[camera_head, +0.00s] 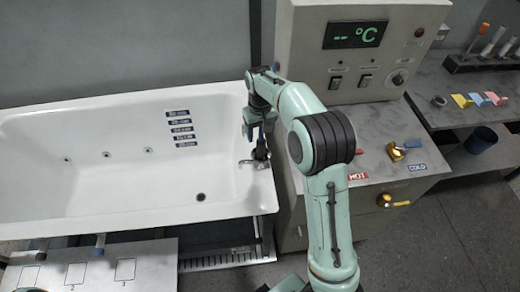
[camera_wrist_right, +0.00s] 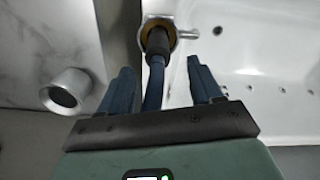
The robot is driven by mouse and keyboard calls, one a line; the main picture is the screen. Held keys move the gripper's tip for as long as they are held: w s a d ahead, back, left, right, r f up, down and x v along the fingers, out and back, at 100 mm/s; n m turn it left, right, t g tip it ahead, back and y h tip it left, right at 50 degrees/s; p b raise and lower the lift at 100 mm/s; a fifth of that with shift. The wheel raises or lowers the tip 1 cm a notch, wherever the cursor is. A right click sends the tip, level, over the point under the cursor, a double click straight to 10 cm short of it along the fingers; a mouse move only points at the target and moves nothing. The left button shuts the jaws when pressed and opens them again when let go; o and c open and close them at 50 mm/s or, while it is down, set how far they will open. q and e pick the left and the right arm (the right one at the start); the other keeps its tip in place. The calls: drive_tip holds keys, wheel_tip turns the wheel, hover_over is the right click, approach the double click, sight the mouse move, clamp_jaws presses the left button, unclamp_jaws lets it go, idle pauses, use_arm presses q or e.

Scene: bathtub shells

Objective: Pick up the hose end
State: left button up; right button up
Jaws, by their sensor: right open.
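The hose is a blue tube (camera_wrist_right: 154,85) with a dark end piece (camera_wrist_right: 157,42) in the right wrist view. The end piece meets a yellow-ringed round fitting (camera_wrist_right: 150,24) at the tub rim. In the head view the dark end piece (camera_head: 261,148) shows at the tub's right end. My right gripper (camera_wrist_right: 162,76) is open, with one finger on each side of the hose in the wrist view. I cannot tell whether either finger touches it. In the head view my right gripper (camera_head: 257,122) is partly hidden by its own wrist.
The white bathtub (camera_head: 100,125) fills the left. A control cabinet (camera_head: 310,75) with HOT and COLD valves stands right of it. A grey metal cylinder (camera_wrist_right: 68,90) sticks out left of the fingers in the wrist view. A numbered panel (camera_head: 98,272) lies in front of the tub.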

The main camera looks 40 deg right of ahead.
sight(261, 145)
wheel_tip(261, 145, down, 3)
drive_tip(key=shift+w+r, duration=0.1)
wheel_tip(261, 145, down, 5)
drive_tip(key=shift+d+f, duration=0.1)
drive_tip(key=shift+d, duration=0.05)
clamp_jaws()
drive_tip(key=shift+r, duration=0.2)
